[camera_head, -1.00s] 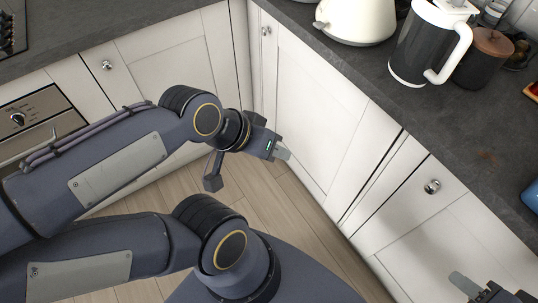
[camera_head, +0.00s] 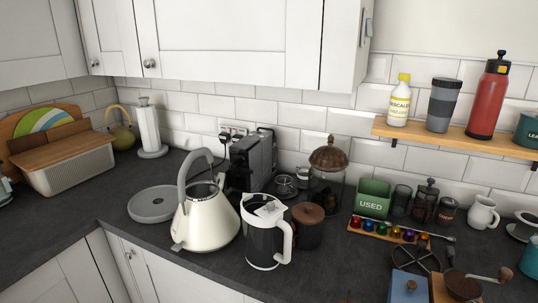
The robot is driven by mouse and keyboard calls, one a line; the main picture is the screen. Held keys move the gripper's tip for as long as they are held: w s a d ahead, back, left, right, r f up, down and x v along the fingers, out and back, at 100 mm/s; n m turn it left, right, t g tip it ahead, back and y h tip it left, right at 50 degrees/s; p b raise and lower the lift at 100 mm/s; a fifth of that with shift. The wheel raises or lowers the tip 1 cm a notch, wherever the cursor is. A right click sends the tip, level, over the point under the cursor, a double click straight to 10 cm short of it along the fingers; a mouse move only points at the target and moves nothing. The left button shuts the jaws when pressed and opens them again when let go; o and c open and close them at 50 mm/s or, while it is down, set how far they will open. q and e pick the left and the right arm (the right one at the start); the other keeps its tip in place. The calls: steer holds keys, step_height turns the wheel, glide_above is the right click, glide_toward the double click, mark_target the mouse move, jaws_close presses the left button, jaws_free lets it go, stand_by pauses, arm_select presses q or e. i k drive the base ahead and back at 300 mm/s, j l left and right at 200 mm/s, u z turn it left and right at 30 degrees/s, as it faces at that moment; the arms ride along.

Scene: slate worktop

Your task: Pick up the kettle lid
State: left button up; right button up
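The cream kettle (camera_head: 207,222) with a grey arched handle stands on the slate worktop, left of the middle. Its top (camera_head: 203,188) looks open, with a dark inside, and I cannot make out a lid on it. A flat grey round disc (camera_head: 152,204) with a small raised centre lies on the worktop just left of the kettle; I cannot tell whether it is the kettle's lid or its base. Neither of my grippers shows in the head view now.
A dark jug with a white handle (camera_head: 266,235) stands close right of the kettle, beside a brown-lidded canister (camera_head: 307,227). A black coffee machine (camera_head: 251,160) is behind. A paper-towel holder (camera_head: 149,130) stands behind the disc. Worktop left of the disc is clear.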

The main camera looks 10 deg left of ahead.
mark_target(206, 221)
steer(key=i+j+u, duration=0.2)
steer(key=j, duration=0.2)
steer(key=i+j+u, duration=0.15)
steer(key=i+j, duration=0.15)
steer(key=j+z, duration=0.1)
steer(key=j, duration=0.5)
steer(key=k+j, duration=0.15)
steer(key=j, duration=0.4)
steer(key=k+j+z, duration=0.15)
steer(key=j, duration=0.45)
steer(key=i, duration=0.05)
